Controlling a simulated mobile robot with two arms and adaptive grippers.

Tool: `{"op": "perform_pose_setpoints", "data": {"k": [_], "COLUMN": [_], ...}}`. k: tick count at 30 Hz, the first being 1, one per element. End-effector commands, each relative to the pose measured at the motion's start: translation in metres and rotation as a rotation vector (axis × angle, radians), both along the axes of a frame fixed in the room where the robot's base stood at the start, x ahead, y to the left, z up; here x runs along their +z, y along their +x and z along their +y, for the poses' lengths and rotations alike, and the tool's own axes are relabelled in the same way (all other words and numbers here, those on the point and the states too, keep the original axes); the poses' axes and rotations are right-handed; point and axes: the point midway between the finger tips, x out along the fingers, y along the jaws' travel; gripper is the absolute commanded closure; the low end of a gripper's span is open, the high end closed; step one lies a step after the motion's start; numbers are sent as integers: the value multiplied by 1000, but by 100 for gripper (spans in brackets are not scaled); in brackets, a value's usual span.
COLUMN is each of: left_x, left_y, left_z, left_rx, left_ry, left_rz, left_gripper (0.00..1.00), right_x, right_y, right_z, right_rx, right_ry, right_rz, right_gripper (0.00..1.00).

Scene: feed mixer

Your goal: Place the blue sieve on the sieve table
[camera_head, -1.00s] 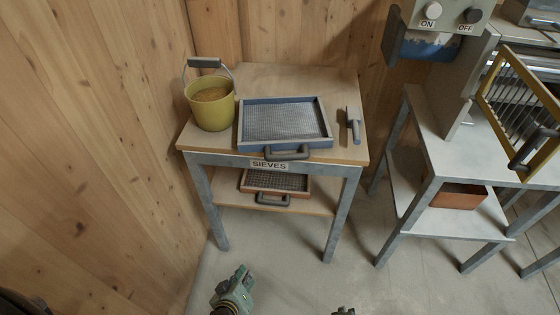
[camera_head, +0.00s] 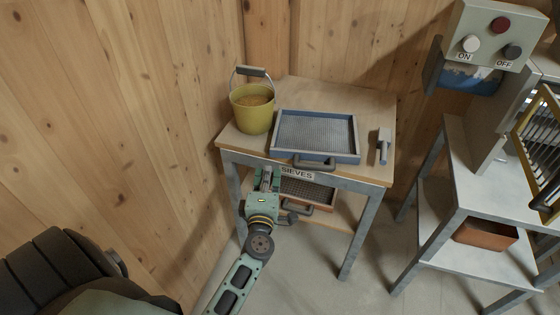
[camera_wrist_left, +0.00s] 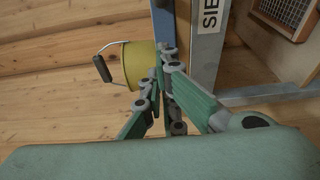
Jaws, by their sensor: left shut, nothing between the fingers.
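The blue sieve (camera_head: 315,135), a rectangular mesh tray with a dark handle at its front, lies flat on the wooden top of the sieve table (camera_head: 348,97). The table's front rail has a SIEVES label. My left gripper (camera_head: 267,172) is in front of that rail, left of the label and below the sieve's handle, apart from the handle. Its fingers are together and empty. In the left wrist view the gripper (camera_wrist_left: 163,52) shows with the label at its right. My right gripper is out of view.
A yellow bucket of grain (camera_head: 252,113) stands left of the sieve, a grey scoop (camera_head: 384,146) right of it. An orange-framed sieve (camera_head: 308,192) is on the lower shelf, partly hidden by my left arm. A metal stand with ON and OFF buttons (camera_head: 490,48) is at right.

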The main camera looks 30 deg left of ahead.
Motion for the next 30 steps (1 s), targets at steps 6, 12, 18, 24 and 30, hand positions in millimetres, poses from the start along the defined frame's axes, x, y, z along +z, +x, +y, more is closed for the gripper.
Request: {"op": "perform_pose_setpoints", "data": {"k": [6,12,18,24,30], "left_x": [-2,-1,-1,0,0], "left_y": [41,63,68,68,83], "left_z": [13,6,4,4,-1], "left_rx": [-2,-1,-1,-1,-2], "left_ry": [-2,-1,1,1,-2], "left_rz": [-2,0,2,2,-1], "left_gripper": [100,100,100,100,100], "right_x": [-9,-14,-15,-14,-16], "right_y": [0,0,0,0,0], "right_z": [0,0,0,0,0], "right_rx": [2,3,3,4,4], "right_ry": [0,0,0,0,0], "right_rz": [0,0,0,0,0], "right_gripper": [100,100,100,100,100]}}
